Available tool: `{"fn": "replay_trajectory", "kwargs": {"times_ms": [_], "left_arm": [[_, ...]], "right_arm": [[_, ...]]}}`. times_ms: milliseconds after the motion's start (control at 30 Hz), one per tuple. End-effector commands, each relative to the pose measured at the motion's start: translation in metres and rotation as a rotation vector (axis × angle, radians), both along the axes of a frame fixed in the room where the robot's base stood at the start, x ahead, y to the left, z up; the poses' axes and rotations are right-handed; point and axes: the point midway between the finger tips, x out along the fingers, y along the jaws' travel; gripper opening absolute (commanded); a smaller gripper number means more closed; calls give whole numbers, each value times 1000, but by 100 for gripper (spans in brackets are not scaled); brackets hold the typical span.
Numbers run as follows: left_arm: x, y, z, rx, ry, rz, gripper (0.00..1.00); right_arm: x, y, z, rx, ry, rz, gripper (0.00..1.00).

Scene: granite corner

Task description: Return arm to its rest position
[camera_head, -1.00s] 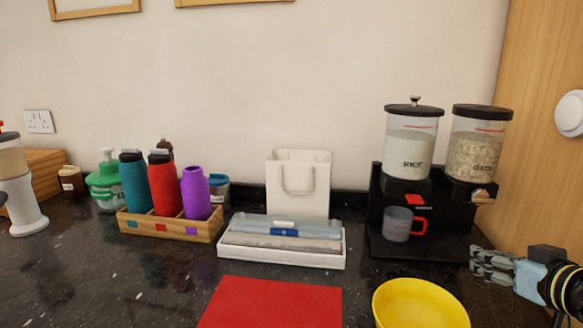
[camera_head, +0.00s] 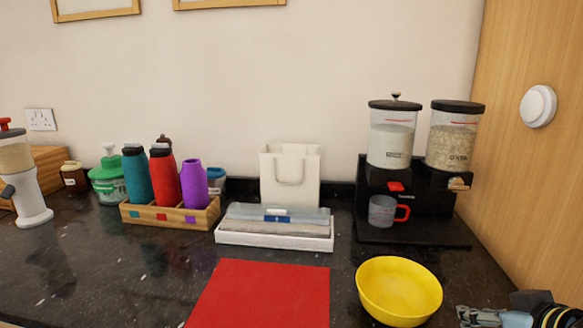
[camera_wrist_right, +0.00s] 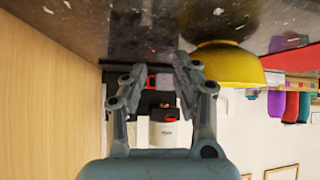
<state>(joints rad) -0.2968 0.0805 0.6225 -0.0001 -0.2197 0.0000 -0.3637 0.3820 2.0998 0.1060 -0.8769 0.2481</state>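My right gripper (camera_head: 480,317) is at the lower right corner of the head view, to the right of the yellow bowl (camera_head: 399,290). In the right wrist view my right gripper (camera_wrist_right: 182,62) has its two fingers apart with nothing held between them. The yellow bowl (camera_wrist_right: 222,66) shows there beside the right-hand finger, seen upside down. A cup with a red handle (camera_head: 383,211) stands under the dispenser (camera_head: 412,190), clear of the gripper. My left gripper is in neither view.
A red mat (camera_head: 262,295) lies at the front centre. A wooden wall (camera_head: 530,180) bounds the right side. Dark counter is bare at the left front.

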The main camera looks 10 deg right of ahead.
Motion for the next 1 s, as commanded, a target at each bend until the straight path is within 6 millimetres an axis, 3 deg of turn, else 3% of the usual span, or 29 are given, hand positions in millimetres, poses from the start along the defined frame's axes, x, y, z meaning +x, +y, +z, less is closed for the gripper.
{"fn": "replay_trajectory", "kwargs": {"times_ms": [300,667,1000], "left_arm": [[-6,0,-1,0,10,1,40],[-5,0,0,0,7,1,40],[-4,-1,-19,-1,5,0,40]], "right_arm": [[-81,35,-8,-35,254,9,29],[-174,60,5,-46,530,27,29],[-161,52,-97,-45,576,20,29]]}}
